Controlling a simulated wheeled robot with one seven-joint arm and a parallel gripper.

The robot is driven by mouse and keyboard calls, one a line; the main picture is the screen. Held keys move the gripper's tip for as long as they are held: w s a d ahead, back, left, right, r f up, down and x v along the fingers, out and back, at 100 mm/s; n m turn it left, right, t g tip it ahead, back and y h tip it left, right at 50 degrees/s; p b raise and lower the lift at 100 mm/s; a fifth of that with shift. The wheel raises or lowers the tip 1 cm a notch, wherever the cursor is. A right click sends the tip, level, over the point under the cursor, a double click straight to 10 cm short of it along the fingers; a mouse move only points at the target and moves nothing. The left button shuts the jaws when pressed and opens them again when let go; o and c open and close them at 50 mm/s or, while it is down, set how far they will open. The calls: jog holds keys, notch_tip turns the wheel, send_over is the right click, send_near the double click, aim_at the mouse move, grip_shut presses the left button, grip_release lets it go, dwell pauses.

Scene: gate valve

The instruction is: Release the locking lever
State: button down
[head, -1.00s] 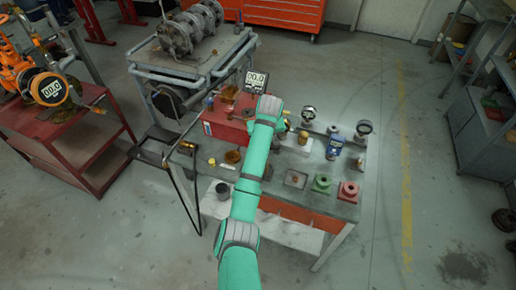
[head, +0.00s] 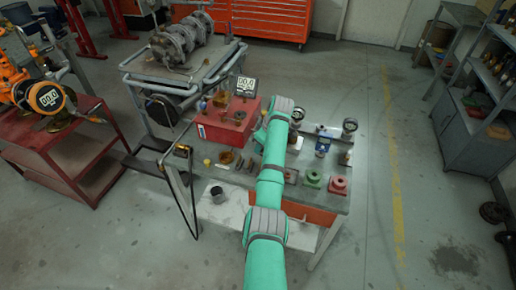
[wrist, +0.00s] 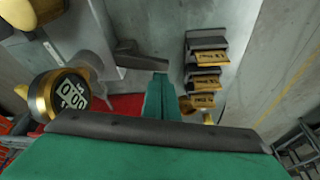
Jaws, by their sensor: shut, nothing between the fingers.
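In the wrist view a dark grey lever-like bar (wrist: 140,57) reaches across a pale plate, just beyond my fingertips; it may be the locking lever, but I cannot be sure. My gripper (wrist: 164,88) is shut and empty, its green fingers close together. Their tips appear just below the bar's right end; I cannot tell whether they touch it. A gold-cased round gauge (wrist: 67,94) with a digital display is left of the fingers. In the head view my arm hides part of the bench, and the lever cannot be made out.
In the wrist view, yellow-labelled dark blocks (wrist: 206,72) stand right of the fingers. In the head view a red box (head: 226,121), a display (head: 246,87), green (head: 312,179) and red (head: 338,186) fittings and gauges crowd the bench.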

jog(key=shift+d, duration=0.1)
jog(key=shift+w+d, duration=0.35)
jog(key=shift+w, duration=0.15)
jog(key=shift+w+d, duration=0.1)
jog(key=shift+w, duration=0.15)
jog(key=shift+s+d, duration=0.1)
jog(key=shift+d, duration=0.1)
jog(key=shift+w+a, duration=0.2)
jog(key=shift+a, duration=0.2)
jog(key=w+a, duration=0.1)
jog(key=a, duration=0.1)
jog(key=shift+w+a, duration=0.3)
jog(key=shift+w, duration=0.1)
jog(key=v, duration=1)
